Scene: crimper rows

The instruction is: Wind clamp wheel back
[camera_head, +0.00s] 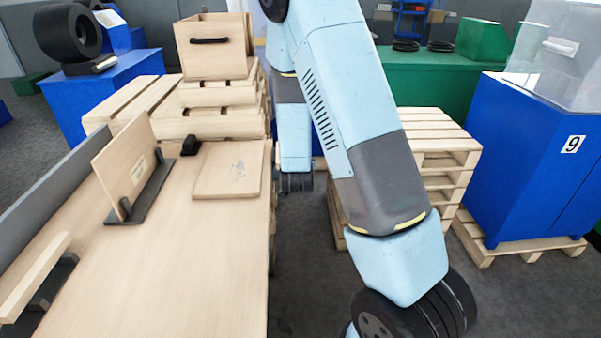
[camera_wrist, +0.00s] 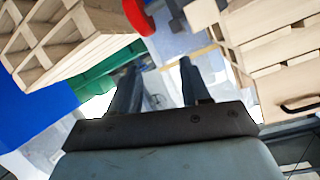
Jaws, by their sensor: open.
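No clamp wheel can be made out with certainty. A curved red part (camera_wrist: 138,16) shows at the top edge of the wrist view, cut off by the frame; I cannot tell whether it is the wheel. My gripper (camera_wrist: 156,72) is open in the wrist view, its two dark fingers apart with nothing between them. The red part is beyond the fingertips and slightly left, apart from them. In the head view only my arm shows, and the gripper is hidden or out of frame.
In the head view a wooden bench (camera_head: 170,270) on the left bears an upright board (camera_head: 127,168) and a flat board (camera_head: 229,181). Stacked pallets (camera_head: 440,145) stand behind my arm. A blue cabinet (camera_head: 530,160) marked 9 stands right. Grey floor (camera_head: 530,295) is clear at lower right.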

